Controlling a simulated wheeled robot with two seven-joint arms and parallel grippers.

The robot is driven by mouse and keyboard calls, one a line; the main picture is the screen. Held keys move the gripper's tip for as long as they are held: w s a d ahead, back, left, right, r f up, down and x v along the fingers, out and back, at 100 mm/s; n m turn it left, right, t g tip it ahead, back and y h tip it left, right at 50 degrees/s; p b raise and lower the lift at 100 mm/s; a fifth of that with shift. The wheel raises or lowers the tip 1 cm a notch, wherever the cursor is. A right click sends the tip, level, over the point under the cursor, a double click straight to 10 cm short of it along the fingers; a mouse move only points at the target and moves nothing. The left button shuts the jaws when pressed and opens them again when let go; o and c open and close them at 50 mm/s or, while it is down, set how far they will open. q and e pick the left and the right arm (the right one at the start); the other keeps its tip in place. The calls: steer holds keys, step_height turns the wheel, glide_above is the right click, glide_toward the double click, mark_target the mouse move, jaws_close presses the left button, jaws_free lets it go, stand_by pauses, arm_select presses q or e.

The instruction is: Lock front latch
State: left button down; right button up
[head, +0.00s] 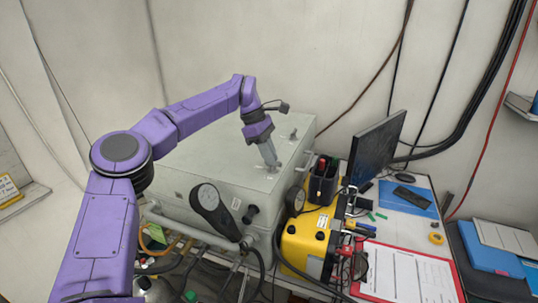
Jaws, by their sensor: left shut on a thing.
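The grey metal box (178,180) of the air panel stands in the middle of the view, against the wall. My left gripper (270,158) reaches down onto the right part of its top. It is shut on a small latch (273,168) there; the fingers hide most of it, so I cannot tell whether it is locked. A second small metal fitting (293,134) stands behind it on the top. My right gripper is not in view.
A yellow case (308,243), a monitor (376,145) and a red clipboard (408,274) are to the right. Hoses and pipes run below the front.

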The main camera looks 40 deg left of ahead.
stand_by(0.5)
arm_select(q)
steer(key=c, duration=1.2)
jaws_free()
steer(key=w+v, duration=0.1)
steer(key=v, duration=0.9)
steer(key=shift+s+r, duration=0.2)
steer(key=shift+s, duration=0.15)
